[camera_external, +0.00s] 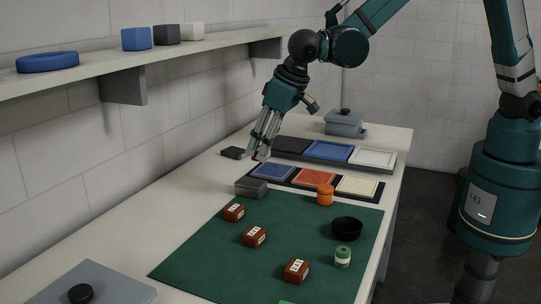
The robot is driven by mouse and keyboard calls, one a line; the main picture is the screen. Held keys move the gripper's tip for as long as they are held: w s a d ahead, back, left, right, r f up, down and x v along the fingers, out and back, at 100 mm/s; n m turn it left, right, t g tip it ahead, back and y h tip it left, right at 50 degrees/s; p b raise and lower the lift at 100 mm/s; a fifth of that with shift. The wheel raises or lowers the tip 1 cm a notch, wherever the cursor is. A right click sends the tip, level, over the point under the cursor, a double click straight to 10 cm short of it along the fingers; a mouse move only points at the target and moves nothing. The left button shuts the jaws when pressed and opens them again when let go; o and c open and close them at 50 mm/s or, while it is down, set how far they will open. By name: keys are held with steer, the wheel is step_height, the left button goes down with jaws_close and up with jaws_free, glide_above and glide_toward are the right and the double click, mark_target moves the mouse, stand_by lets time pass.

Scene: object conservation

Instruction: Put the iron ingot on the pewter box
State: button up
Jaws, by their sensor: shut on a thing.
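My gripper (261,155) points down over the far left part of the table. Its fingers are shut on a small greyish thing that looks like the iron ingot, mostly hidden by the fingertips. A low grey box (251,188), which looks like the pewter box, sits at the far left edge of the green mat. In the picture my gripper is just above this box, and a gap shows between them. I cannot tell the exact height.
A dark flat block (233,153) lies left of my gripper. Coloured trays (315,178) stand behind the mat (300,225). Several red-brown labelled blocks (254,236), an orange jar (325,195), a black bowl (347,228) and a green jar (342,257) stand on it. A shelf (110,66) overhangs left.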

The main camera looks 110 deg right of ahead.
steer(key=r+p, duration=0.1)
glide_above(247, 181)
steer(key=s+a, duration=0.1)
steer(key=shift+s+a+r, duration=0.1)
steer(key=shift+s, duration=0.1)
steer(key=shift+f, duration=3.1)
steer(key=shift+f, duration=0.15)
steer(key=shift+f, duration=1.75)
steer(key=shift+f, duration=0.15)
steer(key=o, duration=1.2)
steer(key=shift+c, duration=0.2)
steer(key=shift+r, duration=0.2)
steer(key=shift+v, duration=5.95)
